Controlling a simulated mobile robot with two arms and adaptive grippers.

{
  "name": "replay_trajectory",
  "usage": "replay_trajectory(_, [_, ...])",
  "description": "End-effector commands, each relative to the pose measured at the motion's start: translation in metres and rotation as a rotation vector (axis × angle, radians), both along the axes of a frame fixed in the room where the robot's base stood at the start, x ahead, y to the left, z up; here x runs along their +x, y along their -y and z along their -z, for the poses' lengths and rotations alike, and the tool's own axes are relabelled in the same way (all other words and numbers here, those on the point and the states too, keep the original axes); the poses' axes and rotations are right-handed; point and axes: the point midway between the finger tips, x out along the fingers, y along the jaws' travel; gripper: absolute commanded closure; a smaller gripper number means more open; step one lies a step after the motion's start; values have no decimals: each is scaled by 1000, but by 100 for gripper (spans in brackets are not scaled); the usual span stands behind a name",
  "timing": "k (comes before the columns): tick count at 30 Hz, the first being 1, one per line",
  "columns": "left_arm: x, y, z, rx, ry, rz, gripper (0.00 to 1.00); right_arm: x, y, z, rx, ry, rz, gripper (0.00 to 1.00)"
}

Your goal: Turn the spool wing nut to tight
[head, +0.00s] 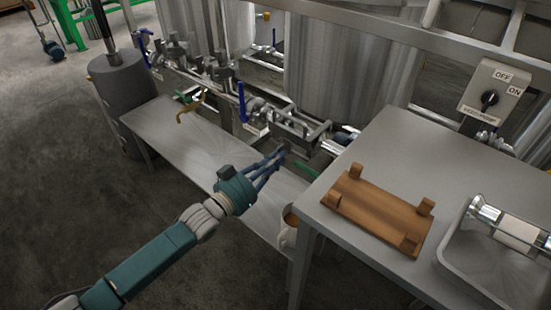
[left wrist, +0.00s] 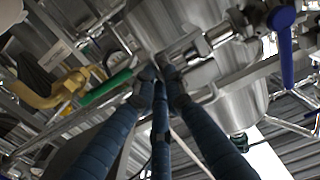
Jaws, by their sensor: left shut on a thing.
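My left gripper (head: 281,156) reaches from the lower left to the steel pipe line (head: 285,122) below the tanks. Its blue fingers are closed together at the line. In the left wrist view the fingertips (left wrist: 161,74) meet at the lower end of a steel clamp beside a shiny pipe fitting (left wrist: 195,46). They are shut on a small part there, which fits the spool wing nut. The fingertips mostly cover it, so its angle cannot be told. My right gripper is in neither view.
A blue-handled valve (head: 242,102) stands upright left of the gripper. A green handle (head: 306,169) lies close right of the fingertips. The grey table (head: 390,140) holds a wooden cradle (head: 378,208) and a metal tray (head: 470,262). A low bench (head: 165,135) runs along the pipes.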

Motion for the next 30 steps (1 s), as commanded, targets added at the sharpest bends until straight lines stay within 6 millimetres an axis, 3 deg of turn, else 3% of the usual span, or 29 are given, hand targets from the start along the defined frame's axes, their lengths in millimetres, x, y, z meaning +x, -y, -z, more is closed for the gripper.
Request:
replay_trajectory(8, [-1, 0, 3, 4, -2, 0, 100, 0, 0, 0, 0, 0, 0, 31])
replay_trajectory(9, [-1, 0, 3, 4, -2, 0, 83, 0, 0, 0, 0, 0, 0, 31])
replay_trajectory(12, [-1, 0, 2, 3, -3, 0, 70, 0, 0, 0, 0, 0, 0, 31])
replay_trajectory(23, [-5, -4, 2, 2, -2, 0, 70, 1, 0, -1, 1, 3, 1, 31])
replay_trajectory(30, [-41, -30, 3, 4, -4, 0, 70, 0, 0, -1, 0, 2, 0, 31])
